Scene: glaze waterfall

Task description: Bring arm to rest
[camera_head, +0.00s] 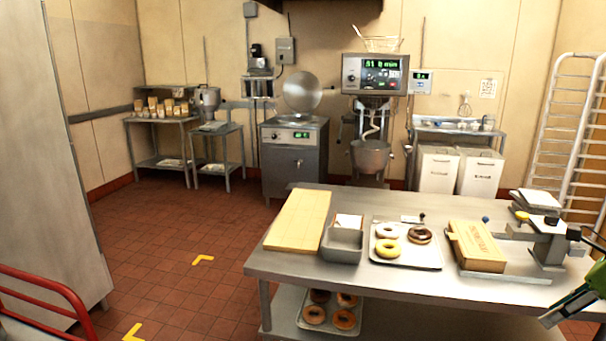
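My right gripper (562,309) comes in at the lower right edge, on a dark arm with green parts. It is beside the right front corner of the steel table (420,283), apart from the objects on it. It seems empty, but I cannot tell whether its fingers are open or shut. My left arm and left gripper are not in view.
The table holds a wooden board (298,222), a grey bin (342,245), a tray of doughnuts (428,257), a cardboard box (478,245) and a scale-like device (548,243). A red rail (45,285) is at lower left.

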